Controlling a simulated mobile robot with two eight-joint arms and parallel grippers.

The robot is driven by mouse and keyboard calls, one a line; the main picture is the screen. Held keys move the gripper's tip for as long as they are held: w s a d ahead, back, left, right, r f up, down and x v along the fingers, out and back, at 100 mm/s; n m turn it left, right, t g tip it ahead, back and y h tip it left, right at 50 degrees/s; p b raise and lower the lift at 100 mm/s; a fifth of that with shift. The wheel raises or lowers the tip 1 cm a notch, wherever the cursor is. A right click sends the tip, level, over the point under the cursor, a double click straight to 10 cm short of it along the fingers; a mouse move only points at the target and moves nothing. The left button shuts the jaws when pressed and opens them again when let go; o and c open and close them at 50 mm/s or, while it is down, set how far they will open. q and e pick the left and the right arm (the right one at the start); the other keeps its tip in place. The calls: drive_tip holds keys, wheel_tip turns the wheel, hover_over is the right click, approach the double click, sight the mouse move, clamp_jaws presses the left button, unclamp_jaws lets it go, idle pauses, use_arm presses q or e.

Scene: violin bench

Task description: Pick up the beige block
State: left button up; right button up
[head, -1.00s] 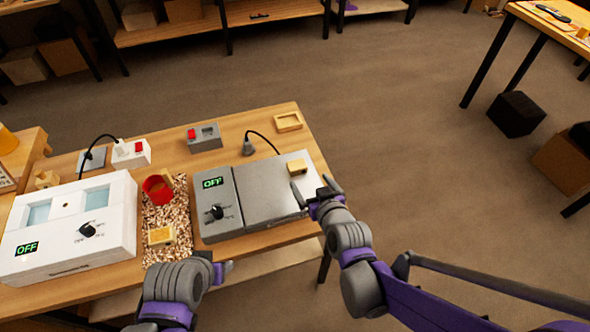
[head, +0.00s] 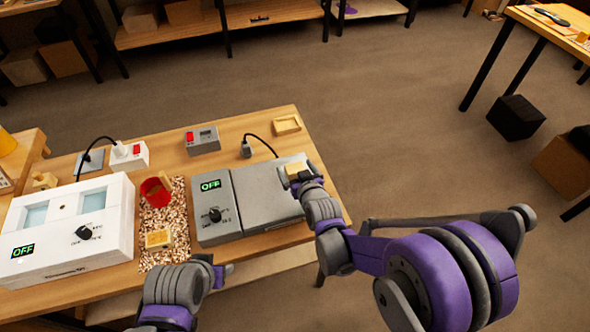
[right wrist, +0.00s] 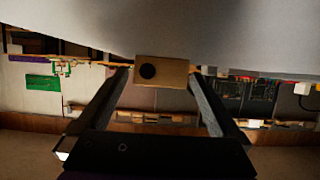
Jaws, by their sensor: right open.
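The beige block (head: 294,171) sits on the right part of the grey machine's top (head: 265,195). My right gripper (head: 308,177) is at the block's right side in the head view, and its fingers are partly hidden. In the right wrist view the block (right wrist: 175,71) shows between the tips of the two spread fingers, with a dark round spot on its face. The right gripper is open and I see no grip on the block. My left gripper (head: 222,272) is low in front of the bench, with its jaws not clearly shown.
A white machine (head: 118,220) stands at the left. Between the machines lies a chip-covered patch (head: 152,262) with a red cup (head: 153,192) and a yellowish block (head: 158,239). A grey box (head: 203,140) and a small wooden tray (head: 286,124) are at the back.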

drive_tip(key=shift+w, duration=0.1)
drive_tip(key=c, duration=1.4)
